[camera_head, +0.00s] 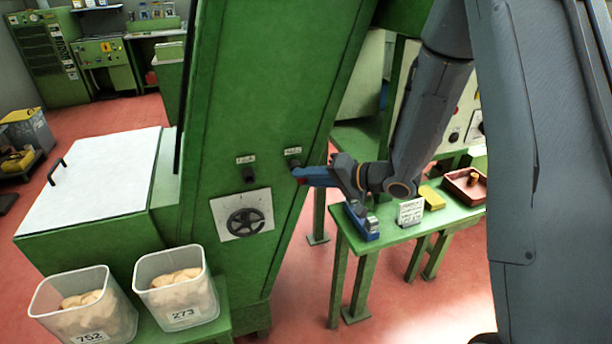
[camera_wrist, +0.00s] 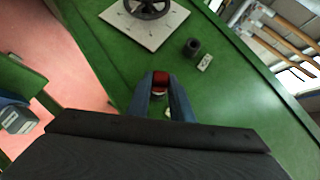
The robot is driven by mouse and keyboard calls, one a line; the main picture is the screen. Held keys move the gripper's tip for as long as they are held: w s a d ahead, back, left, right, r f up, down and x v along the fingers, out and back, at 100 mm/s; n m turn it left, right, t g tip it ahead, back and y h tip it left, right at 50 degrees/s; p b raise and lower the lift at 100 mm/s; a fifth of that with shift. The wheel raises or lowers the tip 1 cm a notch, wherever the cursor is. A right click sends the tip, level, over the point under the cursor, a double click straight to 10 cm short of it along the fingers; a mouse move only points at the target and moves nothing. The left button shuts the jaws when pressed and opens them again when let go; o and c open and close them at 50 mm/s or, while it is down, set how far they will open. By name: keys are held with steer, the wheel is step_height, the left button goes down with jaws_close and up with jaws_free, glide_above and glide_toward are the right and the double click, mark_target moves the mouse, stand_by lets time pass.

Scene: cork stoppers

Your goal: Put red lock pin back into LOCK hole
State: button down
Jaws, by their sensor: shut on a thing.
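My gripper (camera_head: 306,175) is at the green machine's sloped panel, its fingers shut on the red lock pin (camera_wrist: 161,78). In the wrist view the pin's red end shows between the fingertips (camera_wrist: 160,88); only a bit of red (camera_head: 302,181) shows in the head view. The panel has two dark round sockets with small labels, too small to read surely. The right socket (camera_head: 293,163) is right beside my fingertips. The left socket (camera_head: 248,174) is clear of my gripper and also shows in the wrist view (camera_wrist: 193,46). I cannot tell whether the pin is in a hole.
A black handwheel (camera_head: 245,221) on a pale plate sits below the sockets. Two clear tubs (camera_head: 181,315) (camera_head: 122,335) of corks stand at lower left. Right of the machine, a green table (camera_head: 385,236) holds a blue object, a sign, a yellow block and a red tray (camera_head: 456,190).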

steer(key=shift+s, duration=0.2)
steer(key=shift+s+d+p, duration=0.25)
steer(key=shift+s+p, duration=0.15)
steer(key=shift+s, duration=0.35)
steer(key=shift+s+d+p, duration=0.2)
steer(key=shift+s+p, duration=0.2)
steer(key=shift+s, duration=0.4)
steer(key=shift+s+d+p, duration=0.25)
steer(key=shift+s+p, duration=0.15)
steer(key=shift+s, duration=0.35)
steer(key=s+p, duration=0.1)
steer(key=s, duration=0.1)
steer(key=s+d, duration=0.1)
steer(key=s, duration=0.1)
steer(key=shift+p, duration=0.4)
steer(key=s+a+b, duration=0.2)
steer(key=s+a, duration=0.1)
steer(key=a, duration=0.9)
steer(key=w+a+b, duration=0.1)
steer(key=w+a, duration=0.1)
steer(key=w, duration=0.3)
steer(key=shift+w, duration=0.4)
steer(key=shift+w+a, duration=0.35)
steer(key=shift+w, duration=0.5)
stand_by(1.8)
